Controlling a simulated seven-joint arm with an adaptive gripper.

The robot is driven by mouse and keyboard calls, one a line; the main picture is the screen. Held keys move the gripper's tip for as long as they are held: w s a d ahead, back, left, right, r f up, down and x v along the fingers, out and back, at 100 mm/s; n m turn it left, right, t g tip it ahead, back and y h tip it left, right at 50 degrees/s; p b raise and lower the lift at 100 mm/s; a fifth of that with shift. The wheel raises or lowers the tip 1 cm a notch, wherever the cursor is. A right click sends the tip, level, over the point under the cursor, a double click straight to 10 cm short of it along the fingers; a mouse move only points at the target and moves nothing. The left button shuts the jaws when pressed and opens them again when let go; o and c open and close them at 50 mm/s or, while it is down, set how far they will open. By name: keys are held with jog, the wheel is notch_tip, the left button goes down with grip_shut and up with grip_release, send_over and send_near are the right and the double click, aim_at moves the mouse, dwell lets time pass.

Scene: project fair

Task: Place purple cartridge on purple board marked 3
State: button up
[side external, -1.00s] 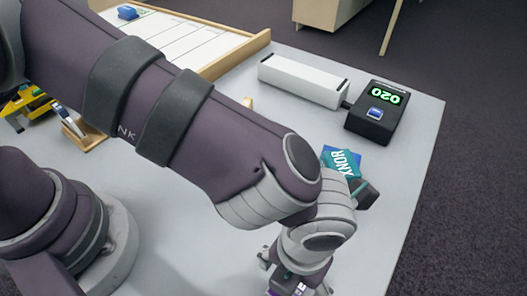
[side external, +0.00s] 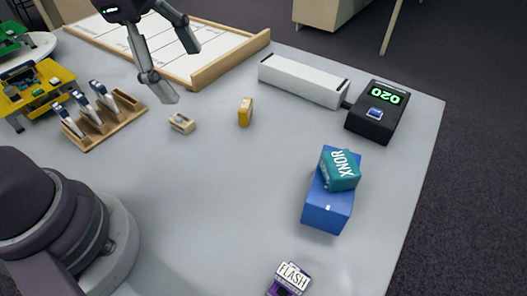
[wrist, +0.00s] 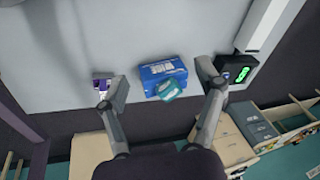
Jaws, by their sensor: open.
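The purple cartridge (side external: 284,289), with a white label reading FLASH, lies on the grey table near its front edge in the side view. It also shows in the wrist view (wrist: 103,85), small and beyond the left finger. My gripper (side external: 180,74) is raised near the back left in the side view, far from the cartridge. Its fingers are spread and nothing is between them; they also show in the wrist view (wrist: 160,84). I cannot make out a purple board marked 3 in either view.
A teal XNOR box (side external: 341,170) rests on a blue box (side external: 328,208). A black display unit (side external: 375,112) joins a white bar (side external: 303,81). A wooden rack (side external: 102,122) holds several cartridges beside a yellow board (side external: 38,88). The table's middle is mostly clear.

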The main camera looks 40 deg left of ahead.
jog(key=s+a+f+n+t+y, duration=0.1)
jog(key=s+a+n, duration=0.3)
jog(key=a+n, duration=0.4)
jog(key=n+t, duration=0.1)
jog(key=n, duration=0.4)
jog(key=shift+f, duration=0.2)
jog(key=shift+a, duration=0.1)
